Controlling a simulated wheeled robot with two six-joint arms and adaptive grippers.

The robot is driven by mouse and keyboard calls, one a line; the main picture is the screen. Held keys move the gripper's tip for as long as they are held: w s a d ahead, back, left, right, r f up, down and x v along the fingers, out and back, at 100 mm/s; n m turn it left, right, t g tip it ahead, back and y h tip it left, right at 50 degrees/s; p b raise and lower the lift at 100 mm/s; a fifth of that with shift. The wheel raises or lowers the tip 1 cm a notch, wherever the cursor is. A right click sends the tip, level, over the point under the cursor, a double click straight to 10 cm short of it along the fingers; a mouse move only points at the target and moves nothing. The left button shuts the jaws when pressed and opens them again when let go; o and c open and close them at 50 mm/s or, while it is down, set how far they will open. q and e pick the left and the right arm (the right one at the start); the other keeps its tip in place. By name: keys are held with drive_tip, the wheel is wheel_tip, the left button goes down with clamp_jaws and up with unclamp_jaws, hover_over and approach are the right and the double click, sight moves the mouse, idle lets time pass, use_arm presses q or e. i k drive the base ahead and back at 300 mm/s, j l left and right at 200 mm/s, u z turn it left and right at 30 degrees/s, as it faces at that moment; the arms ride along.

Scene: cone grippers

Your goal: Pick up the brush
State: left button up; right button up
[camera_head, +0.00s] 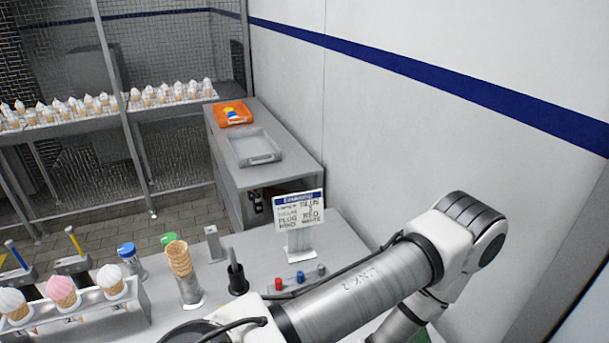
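A dark upright handle (232,257) stands in a small black cup (238,284) on the grey table, right of a stack of cones. It may be the brush, but its lower end is hidden in the cup. Two other slim handles, one blue (15,254) and one yellow (74,241), stick up at the left edge; what they belong to is unclear. My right arm crosses the lower right of the view, in front of part of the table. Neither of my grippers shows in the view.
A rack with several topped cones (62,294) stands front left. A cone stack (180,260) sits in a metal holder beside blue-lidded (127,251) and green-lidded jars. A sign (299,211) and small coloured pegs (300,277) are to the right. A side counter holds a grey tray (254,158).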

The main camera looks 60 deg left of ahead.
sight(232, 254)
drive_tip(key=k+l+u, duration=0.4)
drive_tip(key=l+u, duration=0.2)
drive_tip(key=u, duration=1.7)
drive_tip(key=i, duration=1)
drive_tip(key=k, duration=1)
drive_tip(key=u, duration=0.05)
